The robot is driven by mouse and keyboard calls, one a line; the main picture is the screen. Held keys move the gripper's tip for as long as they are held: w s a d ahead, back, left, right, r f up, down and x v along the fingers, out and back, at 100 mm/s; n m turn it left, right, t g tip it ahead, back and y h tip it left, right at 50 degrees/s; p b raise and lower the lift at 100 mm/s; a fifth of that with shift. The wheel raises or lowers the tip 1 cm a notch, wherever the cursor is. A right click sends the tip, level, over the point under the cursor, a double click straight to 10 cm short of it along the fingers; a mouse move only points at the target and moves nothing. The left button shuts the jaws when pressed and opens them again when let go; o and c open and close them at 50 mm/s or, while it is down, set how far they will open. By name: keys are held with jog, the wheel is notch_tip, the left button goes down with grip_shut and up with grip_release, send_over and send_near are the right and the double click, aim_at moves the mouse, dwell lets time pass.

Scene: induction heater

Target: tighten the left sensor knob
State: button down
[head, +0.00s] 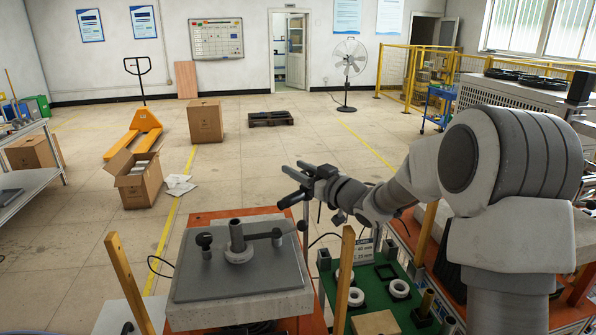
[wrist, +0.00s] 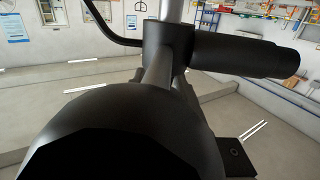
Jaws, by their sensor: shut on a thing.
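The induction heater (head: 195,283) stands at the front centre of the head view. My gripper (head: 291,187) reaches in from the right at the heater's back right corner, at the top of a thin grey upright (head: 306,218). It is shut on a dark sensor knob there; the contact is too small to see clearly. The wrist view shows a metal rod (wrist: 171,10) in a black clamp with a black cylinder (wrist: 245,55) pointing right.
A dark rounded part (wrist: 115,135) fills the lower wrist view. A cable (wrist: 105,25) runs to the clamp. A green board (head: 385,300) with white rings lies right of the heater. Wooden posts (head: 345,280) stand beside the heater. The floor behind is mostly open.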

jog(key=shift+c, duration=2.1)
grip_release()
jog(key=v, duration=1.7)
jog(key=shift+s+b, duration=0.25)
jog(key=shift+b, duration=0.2)
jog(key=shift+d, duration=0.15)
